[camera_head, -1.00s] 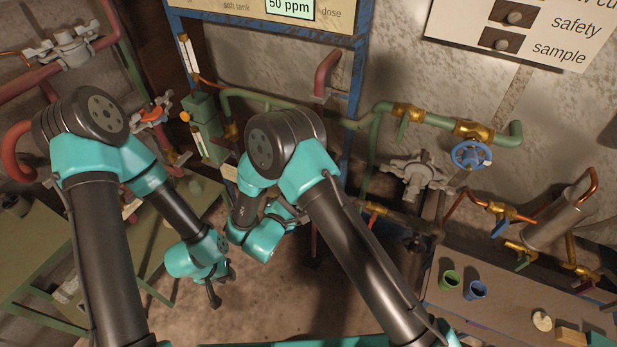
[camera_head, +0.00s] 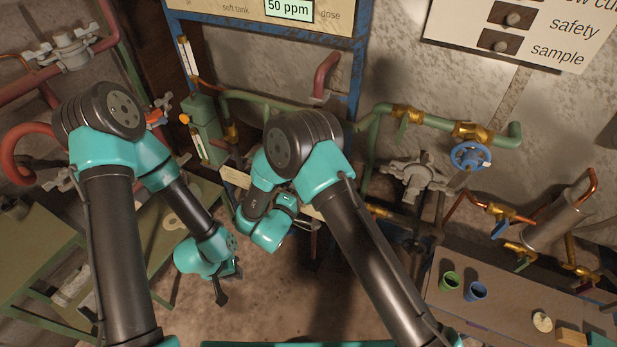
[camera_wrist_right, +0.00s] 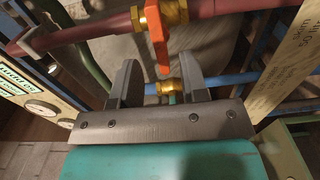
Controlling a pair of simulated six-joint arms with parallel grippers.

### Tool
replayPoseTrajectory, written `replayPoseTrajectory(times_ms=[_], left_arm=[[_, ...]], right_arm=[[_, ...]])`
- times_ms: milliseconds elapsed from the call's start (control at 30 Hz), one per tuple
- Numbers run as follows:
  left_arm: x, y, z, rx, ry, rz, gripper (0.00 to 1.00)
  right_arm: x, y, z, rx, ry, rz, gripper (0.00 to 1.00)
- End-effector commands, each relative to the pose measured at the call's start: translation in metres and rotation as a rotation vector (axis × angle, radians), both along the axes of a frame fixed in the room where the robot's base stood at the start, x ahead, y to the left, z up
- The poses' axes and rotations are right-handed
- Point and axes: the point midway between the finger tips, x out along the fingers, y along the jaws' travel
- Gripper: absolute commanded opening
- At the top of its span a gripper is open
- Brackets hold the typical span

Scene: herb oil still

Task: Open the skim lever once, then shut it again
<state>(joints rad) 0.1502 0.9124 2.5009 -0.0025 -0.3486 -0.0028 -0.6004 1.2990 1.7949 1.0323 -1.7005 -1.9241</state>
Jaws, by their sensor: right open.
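In the right wrist view, an orange lever (camera_wrist_right: 156,42) hangs from a brass valve on a dark red pipe. No label on it is readable, so I cannot tell whether it is the skim lever. My right gripper (camera_wrist_right: 158,82) is open, with its two dark fingers apart. The lever's lower end shows between the fingers in the picture; I cannot tell if it is within their reach. In the head view the right fingers are hidden. My left gripper (camera_head: 221,291) hangs low over the floor, clear of the pipes; its fingers are too small to judge.
A second brass valve (camera_wrist_right: 165,87) sits on a blue pipe behind the fingers. In the head view, a blue handwheel (camera_head: 470,156) and blue-handled valves are at right. A bench (camera_head: 510,310) with a green cup (camera_head: 450,281) and a blue cup (camera_head: 476,291) stands at lower right.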

Motion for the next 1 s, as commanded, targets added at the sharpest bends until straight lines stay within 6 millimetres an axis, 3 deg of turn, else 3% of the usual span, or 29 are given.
replayPoseTrajectory(times_ms=[300,700,1000], left_arm=[[0.0,0.0,0.0,0.0,0.0,0.0,0.26],[0.0,0.0,0.0,0.0,0.0,0.0,0.26],[0.0,0.0,0.0,0.0,0.0,0.0,0.26]], right_arm=[[0.044,-0.023,0.0,-0.001,0.002,-0.003,0.4],[0.052,-0.027,0.0,-0.004,0.002,-0.002,0.4],[0.052,-0.027,0.0,-0.004,0.002,-0.002,0.13]])
